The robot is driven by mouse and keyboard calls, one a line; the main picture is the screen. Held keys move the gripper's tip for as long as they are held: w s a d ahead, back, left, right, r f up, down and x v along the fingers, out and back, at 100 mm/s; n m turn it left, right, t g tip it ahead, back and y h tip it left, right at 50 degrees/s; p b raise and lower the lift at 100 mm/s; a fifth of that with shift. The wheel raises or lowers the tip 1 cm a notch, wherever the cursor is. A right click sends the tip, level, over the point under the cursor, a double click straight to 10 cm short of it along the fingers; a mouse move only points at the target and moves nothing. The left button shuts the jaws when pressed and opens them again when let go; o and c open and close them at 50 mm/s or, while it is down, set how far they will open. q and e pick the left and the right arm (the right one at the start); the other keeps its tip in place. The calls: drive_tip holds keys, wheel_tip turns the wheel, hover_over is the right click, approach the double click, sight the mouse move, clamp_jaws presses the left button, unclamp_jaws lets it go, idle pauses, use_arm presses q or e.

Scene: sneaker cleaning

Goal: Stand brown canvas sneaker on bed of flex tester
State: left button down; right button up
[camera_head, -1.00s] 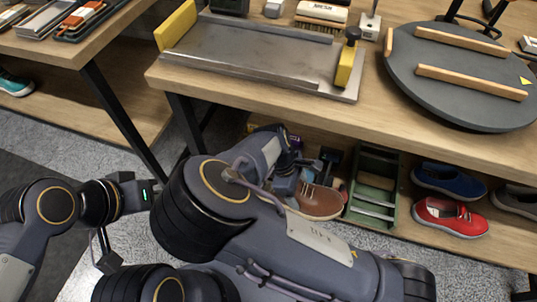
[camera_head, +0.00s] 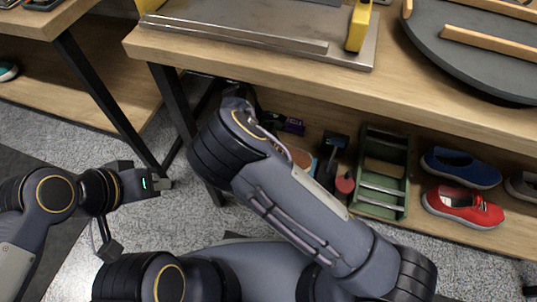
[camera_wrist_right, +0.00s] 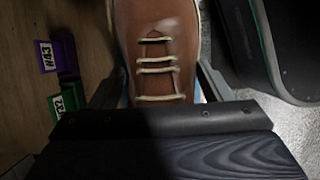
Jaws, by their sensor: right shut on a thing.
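The brown canvas sneaker (camera_wrist_right: 155,45), with pale laces, shows in the right wrist view between the fingers of my right gripper (camera_wrist_right: 160,88). The gripper is shut on it, one finger along each side. In the head view my right arm hides this gripper and the sneaker. The flex tester, a metal bed (camera_head: 255,37) with yellow end blocks (camera_head: 359,26), stands on the table top and is cut off by the upper edge. My left gripper (camera_head: 166,184) is at the left above the floor, away from the objects; its finger gap is too small to judge.
The lower shelf holds a green rack (camera_head: 382,175), a blue shoe (camera_head: 460,167) and a red shoe (camera_head: 462,206). A round grey board (camera_head: 470,52) with wooden bars stands on the table top at right. The table's front edge and black leg (camera_head: 180,115) are near my right arm.

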drive_tip(key=shift+w+a+f, duration=0.1)
drive_tip(key=shift+w+f, duration=0.05)
drive_tip(key=shift+f, duration=0.05)
wheel_tip(320, 180, down, 3)
drive_tip(key=shift+w+a+f+b, duration=0.1)
drive_tip(key=shift+f+b, duration=0.1)
drive_tip(key=shift+b, duration=0.65)
drive_tip(key=o, duration=1.2)
drive_tip(key=p+v, duration=0.4)
drive_tip(key=v, duration=0.8)
drive_tip(key=shift+p, duration=0.35)
